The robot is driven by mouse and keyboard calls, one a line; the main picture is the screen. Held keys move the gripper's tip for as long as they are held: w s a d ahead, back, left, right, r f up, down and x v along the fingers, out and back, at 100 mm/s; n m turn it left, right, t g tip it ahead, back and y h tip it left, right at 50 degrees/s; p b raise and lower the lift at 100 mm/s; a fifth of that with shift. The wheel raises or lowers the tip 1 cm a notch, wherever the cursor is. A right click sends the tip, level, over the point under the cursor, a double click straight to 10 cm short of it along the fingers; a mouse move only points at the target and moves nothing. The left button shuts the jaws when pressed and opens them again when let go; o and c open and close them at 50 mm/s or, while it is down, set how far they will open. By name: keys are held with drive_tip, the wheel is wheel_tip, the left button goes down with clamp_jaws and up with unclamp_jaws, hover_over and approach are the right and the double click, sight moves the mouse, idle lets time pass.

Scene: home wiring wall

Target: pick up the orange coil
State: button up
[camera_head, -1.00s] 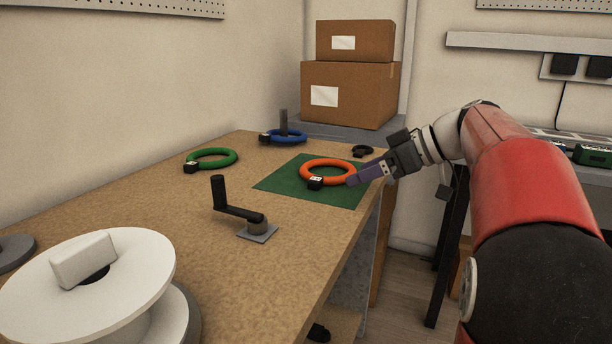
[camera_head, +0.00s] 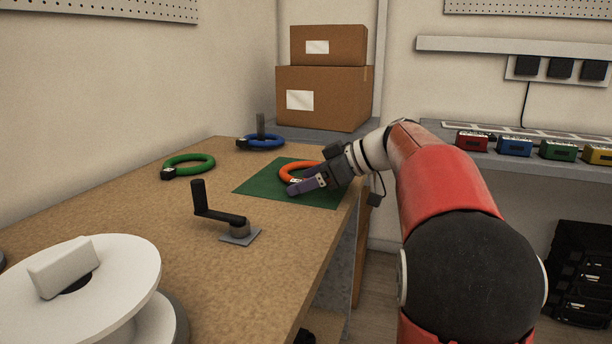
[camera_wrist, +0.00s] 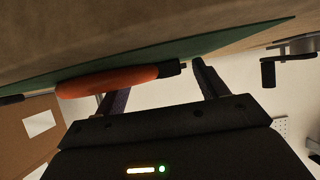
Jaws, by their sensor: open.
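The orange coil (camera_head: 297,170) lies on the green mat (camera_head: 262,181) on the workbench, partly hidden behind my gripper (camera_head: 300,187) in the head view. In the wrist view the orange coil (camera_wrist: 115,81) shows edge-on, close ahead of the fingertips, on the green mat (camera_wrist: 200,45). My gripper (camera_wrist: 158,80) is open, with the two fingers apart. One finger is near the coil's dark end block and the other overlaps the coil in the picture. I cannot tell whether they touch it.
A green coil (camera_head: 190,166) and a blue coil (camera_head: 262,142) lie further left on the bench. A black crank handle (camera_head: 220,215) stands in front of the mat. A white spool (camera_head: 110,270) is at the front left. Cardboard boxes (camera_head: 325,98) stand behind.

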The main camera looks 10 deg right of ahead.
drive_tip(key=c, duration=1.3)
drive_tip(key=shift+c, duration=0.2)
